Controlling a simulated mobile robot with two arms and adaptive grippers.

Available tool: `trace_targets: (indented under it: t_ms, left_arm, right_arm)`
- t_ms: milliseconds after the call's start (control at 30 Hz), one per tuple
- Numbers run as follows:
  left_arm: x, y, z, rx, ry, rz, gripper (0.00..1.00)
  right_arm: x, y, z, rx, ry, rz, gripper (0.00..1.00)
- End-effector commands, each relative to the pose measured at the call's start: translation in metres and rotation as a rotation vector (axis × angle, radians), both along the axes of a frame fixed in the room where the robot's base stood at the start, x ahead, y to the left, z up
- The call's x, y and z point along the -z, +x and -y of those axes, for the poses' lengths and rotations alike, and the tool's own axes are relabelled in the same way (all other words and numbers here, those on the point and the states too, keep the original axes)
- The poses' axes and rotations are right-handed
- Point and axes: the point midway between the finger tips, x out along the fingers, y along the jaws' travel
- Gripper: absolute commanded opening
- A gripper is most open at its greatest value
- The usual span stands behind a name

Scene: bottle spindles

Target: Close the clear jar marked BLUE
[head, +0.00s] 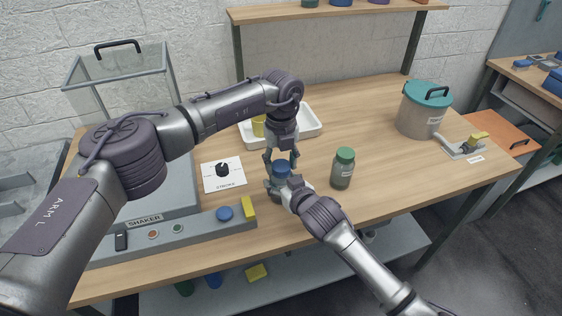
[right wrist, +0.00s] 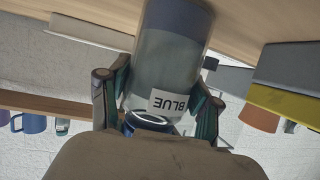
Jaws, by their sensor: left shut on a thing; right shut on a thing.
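The clear jar (right wrist: 172,62) shows upside down in the right wrist view, with a white label reading BLUE. In the head view it stands near the table's front, mostly hidden by my grippers. My right gripper (head: 281,187) is shut around the jar's body, one finger on each side. A blue lid (head: 282,168) is at the jar's top, and my left gripper (head: 281,161) is shut on it from above. Blue also shows at the jar's mouth end in the right wrist view. I cannot tell whether the lid is seated or threaded.
A green-lidded jar (head: 343,168) stands just right of my right gripper. A white tray (head: 311,121) lies behind. The shaker panel (head: 180,231) and a card (head: 222,175) are at left. A teal-lidded pot (head: 420,112) stands at right. The table between is clear.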

Motion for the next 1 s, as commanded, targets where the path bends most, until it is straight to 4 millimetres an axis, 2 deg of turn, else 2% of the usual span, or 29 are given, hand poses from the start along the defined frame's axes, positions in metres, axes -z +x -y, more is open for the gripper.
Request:
trace_targets:
  t_ms: [167,600,800,867,1000]
  left_arm:
    - [-0.0001,0.0001,0.0001,0.235,0.000,0.001,0.11]
    - [0.0003,0.0004,0.0001,1.328,0.000,0.002,0.11]
    - [0.0007,0.0004,0.0001,1.768,0.001,0.001,0.10]
    - [0.0008,0.0004,0.0000,1.856,0.001,0.000,0.10]
    - [0.0008,0.0003,0.0000,1.841,0.001,0.000,0.10]
  right_arm:
    - [0.0001,0.0000,0.0000,0.000,0.000,0.000,0.00]
    - [0.0001,-0.0001,-0.0001,0.000,0.000,0.000,0.00]
    - [0.0000,0.0000,-0.0001,0.000,0.000,0.000,0.00]
    - [0.0001,-0.0001,-0.0001,0.000,0.000,0.000,0.00]
    - [0.0000,0.0000,-0.0001,0.000,0.000,0.000,0.00]
